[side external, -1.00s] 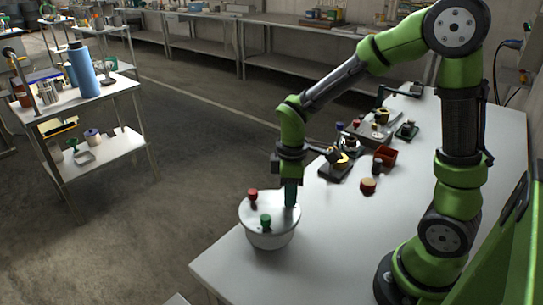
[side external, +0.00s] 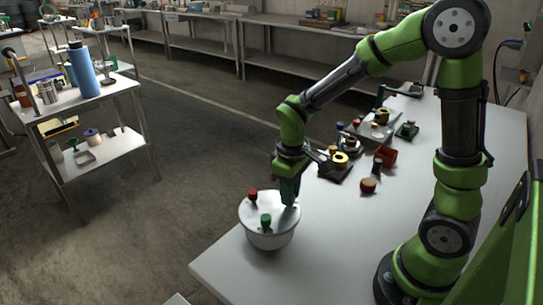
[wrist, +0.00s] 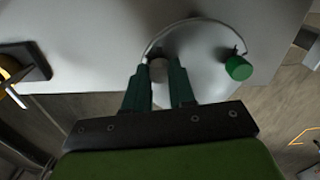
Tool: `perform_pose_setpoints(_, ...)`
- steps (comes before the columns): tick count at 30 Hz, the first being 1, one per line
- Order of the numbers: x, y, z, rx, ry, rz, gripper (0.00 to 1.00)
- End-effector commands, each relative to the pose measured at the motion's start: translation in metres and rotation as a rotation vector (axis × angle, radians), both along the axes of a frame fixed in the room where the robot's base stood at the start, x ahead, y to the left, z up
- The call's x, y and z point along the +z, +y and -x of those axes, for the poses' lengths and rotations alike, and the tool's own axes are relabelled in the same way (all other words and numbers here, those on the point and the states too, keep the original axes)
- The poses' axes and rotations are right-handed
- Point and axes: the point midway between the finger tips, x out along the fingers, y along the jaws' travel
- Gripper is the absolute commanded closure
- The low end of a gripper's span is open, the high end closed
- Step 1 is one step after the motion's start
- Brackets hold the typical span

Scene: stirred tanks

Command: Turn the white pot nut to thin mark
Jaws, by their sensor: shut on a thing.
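The white pot (side external: 269,238) stands at the near left end of the table, and its pale lid also fills the middle of the wrist view (wrist: 203,70). The lid carries a red knob (side external: 252,194) and a green knob (side external: 266,220); the green one also shows in the wrist view (wrist: 238,68). My gripper (side external: 289,200) reaches down to the lid's right side. The fingers hide part of the nut. I cannot make out the thin mark.
On the white table (side external: 320,255), a red box (side external: 386,155), a small red-topped jar (side external: 368,186) and several dark fixtures stand right of my gripper. The near table surface is clear. A metal cart (side external: 95,100) with a blue bottle (side external: 83,70) stands apart at the left.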

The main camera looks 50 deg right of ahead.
Motion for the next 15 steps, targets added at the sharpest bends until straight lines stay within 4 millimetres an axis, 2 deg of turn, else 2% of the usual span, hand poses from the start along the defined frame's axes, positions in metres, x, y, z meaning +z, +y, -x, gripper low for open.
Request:
perform_pose_setpoints(6,0.0010,0.0002,-0.0002,-0.176,-0.001,-0.001,1.00)
perform_pose_setpoints(15,0.0012,0.0000,-0.0001,-0.340,-0.001,-0.001,1.00)
